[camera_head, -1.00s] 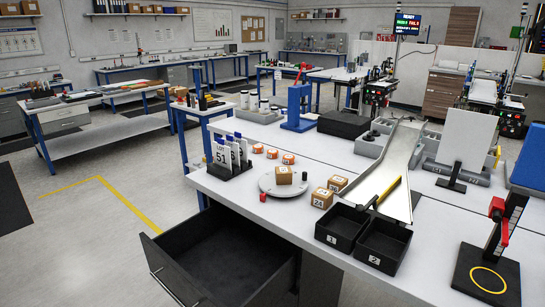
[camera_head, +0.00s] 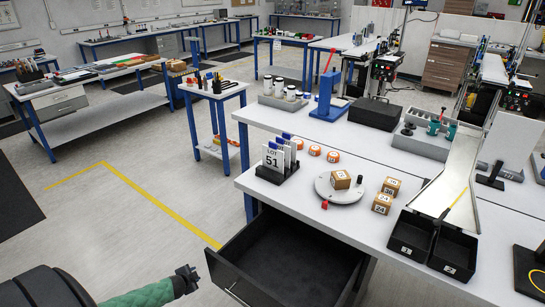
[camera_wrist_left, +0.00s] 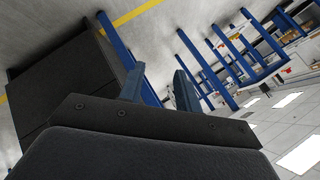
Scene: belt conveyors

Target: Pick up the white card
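White cards stand upright in a black rack (camera_head: 270,178) near the front left corner of the white workbench (camera_head: 330,210). The front white card (camera_head: 272,160) reads "LOT 51"; others behind it are partly hidden, with blue bits at their tops. My left gripper (camera_head: 187,280) is low at the lower left of the head view, beyond a green sleeve, left of the open drawer and well apart from the cards. In the left wrist view its two fingers (camera_wrist_left: 157,90) are apart with nothing between them. My right gripper is not in view.
A black drawer (camera_head: 240,289) stands pulled out below the rack. Right of the rack are orange-ringed pieces (camera_head: 314,150), a round plate (camera_head: 326,190) bearing a box, two cardboard boxes (camera_head: 383,203) and black bins (camera_head: 410,236).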

